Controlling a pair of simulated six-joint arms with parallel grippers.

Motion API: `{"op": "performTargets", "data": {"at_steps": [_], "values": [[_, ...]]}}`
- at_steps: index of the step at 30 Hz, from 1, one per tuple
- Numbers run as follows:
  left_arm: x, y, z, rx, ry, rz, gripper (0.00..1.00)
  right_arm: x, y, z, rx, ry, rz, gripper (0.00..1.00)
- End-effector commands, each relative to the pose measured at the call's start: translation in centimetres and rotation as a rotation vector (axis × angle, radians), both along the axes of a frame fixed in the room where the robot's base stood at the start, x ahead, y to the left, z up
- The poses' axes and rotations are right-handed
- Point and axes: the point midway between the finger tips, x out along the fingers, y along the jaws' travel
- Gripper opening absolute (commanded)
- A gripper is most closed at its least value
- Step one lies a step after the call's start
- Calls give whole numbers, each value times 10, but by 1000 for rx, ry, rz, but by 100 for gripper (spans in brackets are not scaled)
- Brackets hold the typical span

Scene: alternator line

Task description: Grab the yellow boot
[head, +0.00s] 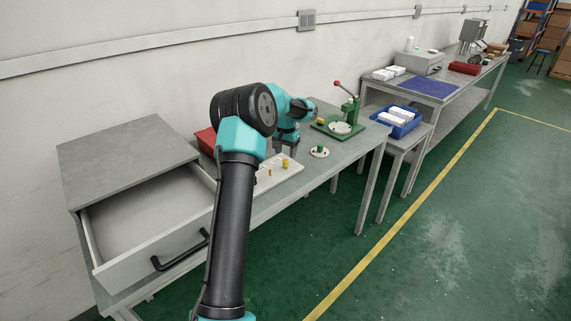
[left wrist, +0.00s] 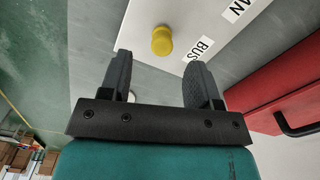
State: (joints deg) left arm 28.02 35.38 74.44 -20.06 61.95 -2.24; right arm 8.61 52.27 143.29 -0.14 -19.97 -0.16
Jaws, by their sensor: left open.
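The yellow boot (left wrist: 162,40) is a small round yellow piece on a white board (left wrist: 140,22), near a label reading "BUS". In the head view a yellow piece (head: 285,163), which looks like the same boot, stands on the white board (head: 292,171) just below my left gripper (head: 286,150). In the left wrist view my left gripper (left wrist: 158,70) is open, with nothing between its fingers. The boot lies beyond the fingertips, roughly centred between them. My right gripper is in neither view.
A green press (head: 340,122) and a small round base with a green part (head: 320,150) are to the right. An open drawer (head: 150,225) is at the left. A blue tray (head: 398,122) sits on the side table.

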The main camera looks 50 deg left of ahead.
Motion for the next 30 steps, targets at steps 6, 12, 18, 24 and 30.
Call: {"op": "performTargets", "data": {"at_steps": [6, 12, 18, 24, 30], "values": [[0, 0, 0, 0, 0, 0, 57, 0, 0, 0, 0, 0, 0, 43], [0, 1, -13, -1, 2, 0, 57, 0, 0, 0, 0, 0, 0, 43], [-1, 3, -40, -1, 3, 1, 57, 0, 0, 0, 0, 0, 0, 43], [0, 3, -52, 0, 1, 1, 57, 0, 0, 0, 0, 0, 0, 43], [0, 3, -52, 0, 0, 0, 57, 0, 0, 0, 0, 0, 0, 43]]}}
